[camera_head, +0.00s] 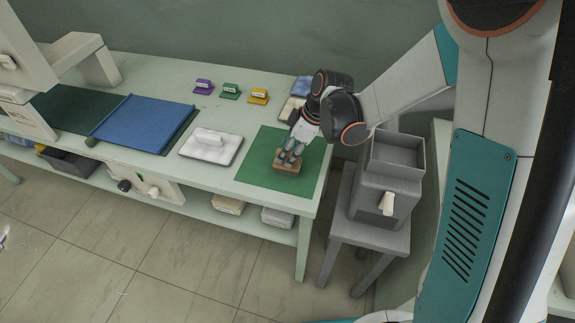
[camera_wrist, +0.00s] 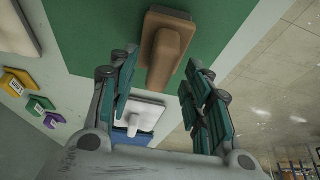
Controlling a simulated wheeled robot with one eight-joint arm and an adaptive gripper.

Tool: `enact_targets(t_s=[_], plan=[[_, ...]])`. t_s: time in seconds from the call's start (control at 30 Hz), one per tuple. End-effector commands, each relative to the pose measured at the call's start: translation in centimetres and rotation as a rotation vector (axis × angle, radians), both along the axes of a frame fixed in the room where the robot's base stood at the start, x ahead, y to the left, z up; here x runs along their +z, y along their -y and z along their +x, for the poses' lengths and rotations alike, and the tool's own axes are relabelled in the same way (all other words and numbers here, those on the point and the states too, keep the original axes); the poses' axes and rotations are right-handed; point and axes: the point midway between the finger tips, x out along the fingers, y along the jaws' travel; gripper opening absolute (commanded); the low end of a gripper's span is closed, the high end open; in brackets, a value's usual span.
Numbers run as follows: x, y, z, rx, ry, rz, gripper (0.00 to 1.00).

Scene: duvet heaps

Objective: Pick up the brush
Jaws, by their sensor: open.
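The brush is a brown wooden block with a raised handle. It lies on the green mat (camera_head: 247,177) near the table's right end, where its block (camera_head: 287,170) shows just below my gripper (camera_head: 291,154). In the wrist view the brush (camera_wrist: 168,48) lies ahead of my gripper (camera_wrist: 162,66), with its handle pointing toward the space between the fingers. My gripper is open, one finger pair on each side of the handle. I cannot tell whether either side touches it. In the head view the fingers partly cover the brush.
Purple (camera_head: 204,87), green (camera_head: 230,91) and yellow (camera_head: 258,96) labelled holders stand behind. A grey bin (camera_head: 398,158) stands right of the table.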

Motion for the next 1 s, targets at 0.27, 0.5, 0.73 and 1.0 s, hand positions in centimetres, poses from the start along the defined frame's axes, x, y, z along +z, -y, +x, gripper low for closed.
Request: enact_targets(t_s=[0.27, 0.5, 0.73, 1.0], plan=[[-1.51, -0.52, 0.20, -0.001, 0.000, 0.000, 0.45], [-1.48, -0.51, 0.19, -0.001, 0.000, 0.000, 0.09], [-1.47, -0.51, 0.20, -0.001, 0.001, 0.000, 0.00], [-0.99, -0.51, 0.20, -0.001, 0.001, 0.000, 0.00]])
